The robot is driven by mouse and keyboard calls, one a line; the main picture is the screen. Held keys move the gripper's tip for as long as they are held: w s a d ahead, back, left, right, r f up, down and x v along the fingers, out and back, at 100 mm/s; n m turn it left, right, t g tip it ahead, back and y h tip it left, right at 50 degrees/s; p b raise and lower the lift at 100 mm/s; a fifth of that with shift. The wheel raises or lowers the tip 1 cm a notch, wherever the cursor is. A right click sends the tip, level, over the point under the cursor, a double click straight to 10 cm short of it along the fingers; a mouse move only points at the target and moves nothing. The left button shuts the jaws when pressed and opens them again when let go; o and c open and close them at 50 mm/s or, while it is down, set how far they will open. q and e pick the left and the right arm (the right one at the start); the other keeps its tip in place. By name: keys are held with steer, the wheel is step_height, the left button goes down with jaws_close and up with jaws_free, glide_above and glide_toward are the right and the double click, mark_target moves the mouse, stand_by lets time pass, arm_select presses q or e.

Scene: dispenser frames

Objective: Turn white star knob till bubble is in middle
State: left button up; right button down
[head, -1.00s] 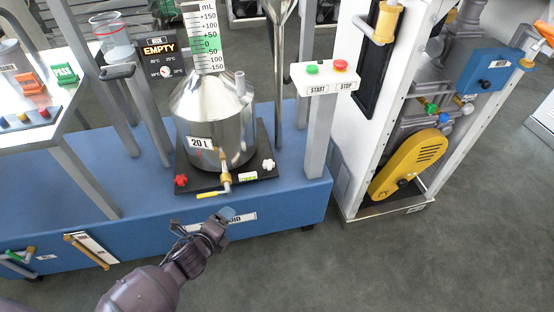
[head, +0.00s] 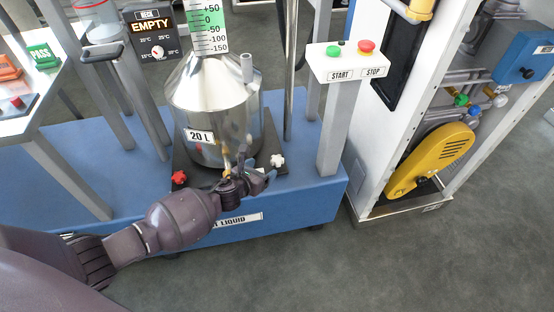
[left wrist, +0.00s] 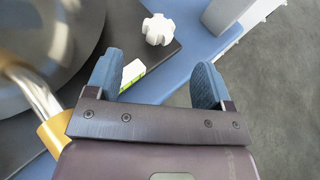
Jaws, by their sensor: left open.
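The white star knob (head: 277,160) sits at the right front corner of the dark plate under the steel 20 L vessel (head: 213,105). It also shows in the left wrist view (left wrist: 158,29), just beyond the fingertips and between their lines. My left gripper (head: 262,172) is open with nothing between its fingers, close to the knob's front left. In the left wrist view the blue fingers (left wrist: 156,80) stand apart. The bubble level (left wrist: 133,73) shows as a green and white strip, partly behind the left finger; its bubble cannot be made out. My right gripper is out of view.
A red star knob (head: 179,178) is at the plate's left front corner. The vessel's tap (left wrist: 35,95) is close to my left gripper. A START/STOP post (head: 335,110) stands to the right. The grey floor in front is clear.

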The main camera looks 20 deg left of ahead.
mark_target(276, 160)
arm_select(q)
steer(key=b+x, duration=0.1)
steer(key=x, duration=0.2)
steer(key=f+b+x, duration=0.1)
steer(key=x, duration=0.3)
steer(key=shift+w+f+b, duration=0.1)
steer(key=shift+f+b, duration=0.05)
steer(key=shift+b, duration=0.25)
steer(key=shift+w+d+f, duration=0.1)
steer(key=shift+w+d, duration=0.05)
steer(key=shift+w, duration=0.85)
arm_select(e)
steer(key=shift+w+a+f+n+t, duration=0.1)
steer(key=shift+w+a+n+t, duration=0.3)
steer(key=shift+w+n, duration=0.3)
arm_select(q)
steer(key=shift+c, duration=1)
steer(key=shift+d, duration=0.1)
steer(key=c, duration=0.7)
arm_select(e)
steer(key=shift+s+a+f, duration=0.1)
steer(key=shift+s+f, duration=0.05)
